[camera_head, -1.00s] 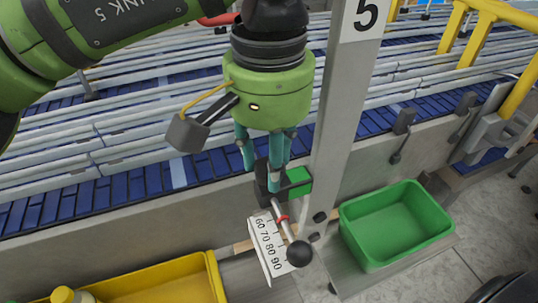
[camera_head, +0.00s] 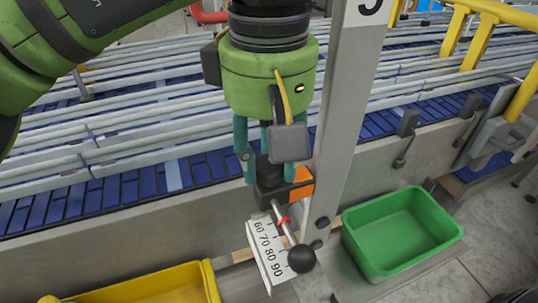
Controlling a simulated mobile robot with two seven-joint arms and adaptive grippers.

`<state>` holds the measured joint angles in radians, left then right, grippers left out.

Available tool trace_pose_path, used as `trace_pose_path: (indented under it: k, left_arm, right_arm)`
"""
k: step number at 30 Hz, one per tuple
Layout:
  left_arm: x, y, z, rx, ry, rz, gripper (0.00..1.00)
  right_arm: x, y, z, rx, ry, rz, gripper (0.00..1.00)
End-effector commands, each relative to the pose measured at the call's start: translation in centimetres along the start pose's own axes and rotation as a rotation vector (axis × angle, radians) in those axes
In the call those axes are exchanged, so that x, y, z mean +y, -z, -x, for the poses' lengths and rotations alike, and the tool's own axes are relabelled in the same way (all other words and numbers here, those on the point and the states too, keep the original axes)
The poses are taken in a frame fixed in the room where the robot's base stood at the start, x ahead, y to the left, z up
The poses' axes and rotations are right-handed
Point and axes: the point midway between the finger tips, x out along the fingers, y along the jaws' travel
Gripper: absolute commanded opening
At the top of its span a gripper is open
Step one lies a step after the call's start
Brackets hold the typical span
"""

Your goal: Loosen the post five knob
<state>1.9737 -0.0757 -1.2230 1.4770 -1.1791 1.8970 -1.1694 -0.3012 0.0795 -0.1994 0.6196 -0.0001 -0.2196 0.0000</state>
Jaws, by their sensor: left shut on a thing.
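The grey post five (camera_head: 350,110) stands upright right of centre, its number label partly cut off at the top edge. My left gripper (camera_head: 275,170) points down beside the post, its teal fingers closed around the dark knob (camera_head: 266,170) on the post's clamp. The knob is mostly hidden by the fingers and a grey block of the gripper. An orange patch (camera_head: 302,185) shows on the clamp next to the fingers. Below, a white scale (camera_head: 268,252) marked 60 to 90 has a rod with a red ring and a black ball (camera_head: 301,258). My right gripper is out of view.
A green bin (camera_head: 400,232) stands right of the post, and a yellow bin (camera_head: 150,285) is at the bottom left. A conveyor with blue belt (camera_head: 130,188) and pale rails runs behind. Yellow railing (camera_head: 485,30) is at the upper right.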

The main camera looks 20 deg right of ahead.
Motion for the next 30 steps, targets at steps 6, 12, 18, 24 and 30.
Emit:
trace_pose_path:
  k: [6, 12, 18, 24, 30]
  left_arm:
    - [-0.03, -0.12, -0.35, -0.002, 0.007, 0.183, 0.05]
    - [-0.02, -0.1, -0.35, -0.002, 0.007, 0.319, 0.05]
    - [-0.02, -0.12, -0.34, -0.002, 0.007, 0.406, 0.05]
    - [-0.02, -0.13, -0.34, -0.002, 0.008, 0.447, 0.05]
    - [-0.03, -0.13, -0.34, -0.001, 0.009, 0.456, 0.05]
  right_arm:
    - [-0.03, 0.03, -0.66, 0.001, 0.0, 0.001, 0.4]
    - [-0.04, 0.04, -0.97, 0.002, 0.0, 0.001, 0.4]
    - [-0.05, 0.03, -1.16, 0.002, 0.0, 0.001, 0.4]
    - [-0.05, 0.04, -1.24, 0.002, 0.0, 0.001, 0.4]
    - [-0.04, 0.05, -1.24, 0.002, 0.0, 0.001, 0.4]
